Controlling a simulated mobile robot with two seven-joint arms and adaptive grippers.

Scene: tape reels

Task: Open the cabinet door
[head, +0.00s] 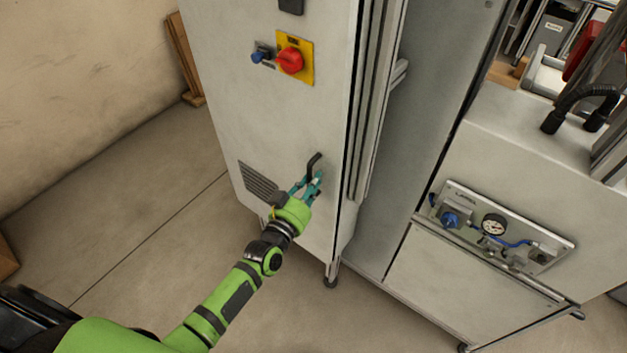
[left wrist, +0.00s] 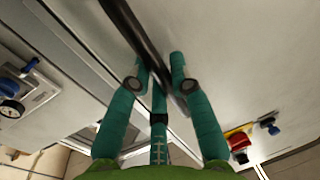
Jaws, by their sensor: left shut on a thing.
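A tall pale grey cabinet stands in the middle of the head view, with its front door (head: 240,110) facing me. A black bar handle (head: 314,161) sits near the door's right edge, low on the panel. My left gripper (head: 308,185) has its teal fingers shut on this handle. In the left wrist view, the dark handle (left wrist: 132,28) runs diagonally between the fingers of my left gripper (left wrist: 160,78). I cannot tell whether the door is fully closed or slightly ajar. My right gripper is not in view.
A red rotary switch (head: 290,61) on a yellow plate and a vent grille (head: 258,180) are on the door. To the right stands a grey machine with a gauge panel (head: 500,228). The floor (head: 130,200) left of the cabinet is clear.

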